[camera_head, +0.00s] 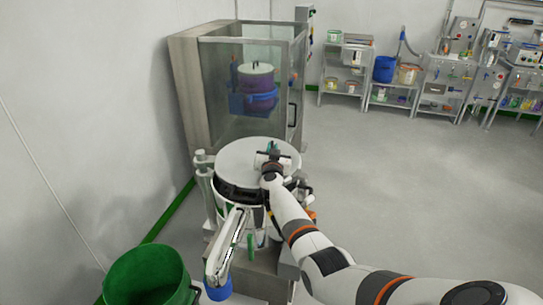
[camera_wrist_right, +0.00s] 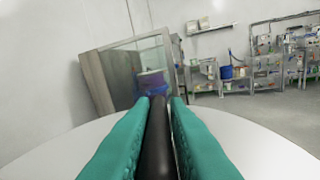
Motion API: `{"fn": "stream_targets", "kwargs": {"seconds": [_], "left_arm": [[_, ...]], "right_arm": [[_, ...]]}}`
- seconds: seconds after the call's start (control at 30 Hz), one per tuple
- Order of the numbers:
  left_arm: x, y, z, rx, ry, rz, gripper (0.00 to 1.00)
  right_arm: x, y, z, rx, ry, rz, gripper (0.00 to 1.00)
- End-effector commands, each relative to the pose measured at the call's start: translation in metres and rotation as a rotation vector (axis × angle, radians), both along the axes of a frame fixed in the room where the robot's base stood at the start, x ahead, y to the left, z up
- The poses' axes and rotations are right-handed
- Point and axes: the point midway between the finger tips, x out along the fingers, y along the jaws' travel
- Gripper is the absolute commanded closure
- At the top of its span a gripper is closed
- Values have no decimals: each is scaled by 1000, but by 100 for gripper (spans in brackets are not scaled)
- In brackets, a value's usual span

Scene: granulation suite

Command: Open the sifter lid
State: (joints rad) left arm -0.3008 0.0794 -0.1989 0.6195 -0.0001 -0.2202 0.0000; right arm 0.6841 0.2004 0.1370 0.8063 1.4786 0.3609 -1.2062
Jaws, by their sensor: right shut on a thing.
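The sifter (camera_head: 240,196) is a round steel machine with a dark band below its rim. Its lid (camera_head: 237,157) is a flat pale grey disc lying on top, and it looks level and closed. My right gripper (camera_head: 272,150) is over the right part of the lid. In the right wrist view its teal fingers are shut on a black bar-like handle (camera_wrist_right: 158,140), one finger on each side. The lid also shows as a white surface (camera_wrist_right: 262,145) beneath the fingers. The hand hides part of the lid and its right rim. My left gripper does not show.
A steel spout (camera_head: 228,242) with a blue end slopes from the sifter's front. A green bin (camera_head: 147,277) stands at the lower left by the wall. A glass-sided cabinet (camera_head: 222,85) stands behind the sifter. Open floor (camera_head: 400,160) lies to the right, before loaded shelves (camera_head: 345,75).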

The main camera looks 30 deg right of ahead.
Motion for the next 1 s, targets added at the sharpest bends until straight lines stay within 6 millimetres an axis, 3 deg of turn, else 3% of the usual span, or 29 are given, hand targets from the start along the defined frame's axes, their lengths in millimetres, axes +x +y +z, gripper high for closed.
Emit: {"fn": "stream_targets", "kwargs": {"seconds": [0.2, 0.23, 0.37, 0.73, 1.0], "left_arm": [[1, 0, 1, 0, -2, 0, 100], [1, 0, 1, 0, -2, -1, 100], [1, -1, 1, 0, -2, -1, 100], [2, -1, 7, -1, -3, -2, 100], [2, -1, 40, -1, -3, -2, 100]], "right_arm": [[0, 1, 0, 5, -2, 0, 100], [0, 1, 0, 5, -2, 0, 84], [0, 1, 0, 4, -1, -1, 66], [-5, 5, 1, 4, 0, 0, 66], [-47, 34, 4, 7, 1, 1, 66]]}}
